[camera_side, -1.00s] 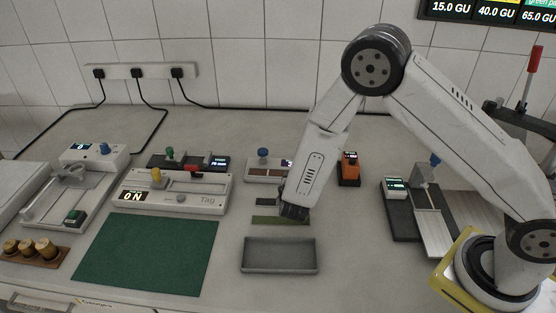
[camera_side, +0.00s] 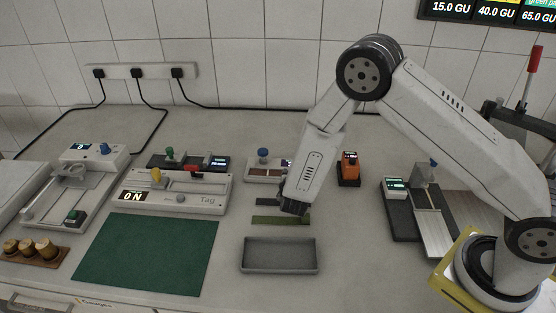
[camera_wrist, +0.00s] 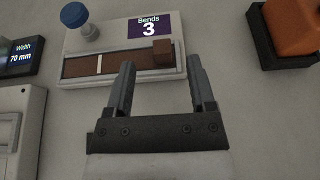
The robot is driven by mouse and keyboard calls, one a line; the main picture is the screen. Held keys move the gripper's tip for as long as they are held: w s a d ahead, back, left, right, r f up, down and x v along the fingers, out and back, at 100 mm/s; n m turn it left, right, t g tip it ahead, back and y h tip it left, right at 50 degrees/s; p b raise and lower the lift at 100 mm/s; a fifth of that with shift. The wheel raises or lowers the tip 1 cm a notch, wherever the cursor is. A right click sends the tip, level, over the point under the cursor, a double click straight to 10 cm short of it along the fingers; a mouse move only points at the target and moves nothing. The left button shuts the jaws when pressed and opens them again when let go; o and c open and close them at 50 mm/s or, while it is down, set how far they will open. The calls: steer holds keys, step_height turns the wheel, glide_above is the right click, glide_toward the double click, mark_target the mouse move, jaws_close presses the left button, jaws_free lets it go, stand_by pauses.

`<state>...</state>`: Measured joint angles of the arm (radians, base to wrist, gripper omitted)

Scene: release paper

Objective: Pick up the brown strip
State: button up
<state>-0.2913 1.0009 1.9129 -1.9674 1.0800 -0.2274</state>
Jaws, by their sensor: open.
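The brown strip (camera_wrist: 80,65) lies flat along the front of a white device in the wrist view. A narrow pale band crosses it, and a brown block sits near its right end. In the side view the strip (camera_side: 262,177) shows small on the device front, left of my arm. My gripper (camera_wrist: 160,75) is open and empty, its two fingers pointing at the device, with the right part of the strip and the block beyond them. In the side view my gripper (camera_side: 294,207) is in front of the device, above the green strips; its fingers are hard to make out.
The white device (camera_wrist: 112,33) has a blue knob and a display reading Bends 3. An orange device (camera_side: 348,169) stands to its right. Green strips (camera_side: 268,220) and an empty grey tray (camera_side: 279,256) lie in front. A green mat (camera_side: 147,254) lies at left.

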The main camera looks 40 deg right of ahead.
mark_target(275, 170)
steer(key=shift+x, duration=2.2)
steer(key=shift+s+f, duration=0.1)
steer(key=shift+s, duration=0.05)
jaws_close()
